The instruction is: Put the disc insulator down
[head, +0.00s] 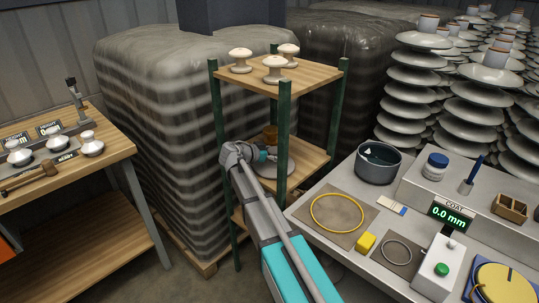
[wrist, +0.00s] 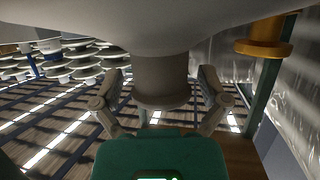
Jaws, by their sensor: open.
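The grey disc insulator (head: 285,167) is at the middle board of the green-posted rack, partly hidden by my arm and a post. In the wrist view its wide disc (wrist: 150,25) fills the top, and its narrower neck (wrist: 160,80) points down between my fingers. My gripper (wrist: 159,97) is open, one finger on each side of the neck, with gaps visible on both sides. In the head view my gripper (head: 258,155) is beside the disc inside the rack. Whether the disc rests fully on the board (head: 310,155) is unclear.
A brown-orange insulator (head: 270,133) stands behind on the same board; it also shows in the wrist view (wrist: 264,40). The rack's green posts (head: 283,150) stand close to my arm. Several white insulators (head: 274,72) stand on the top board. A grey bench (head: 320,232) is at right.

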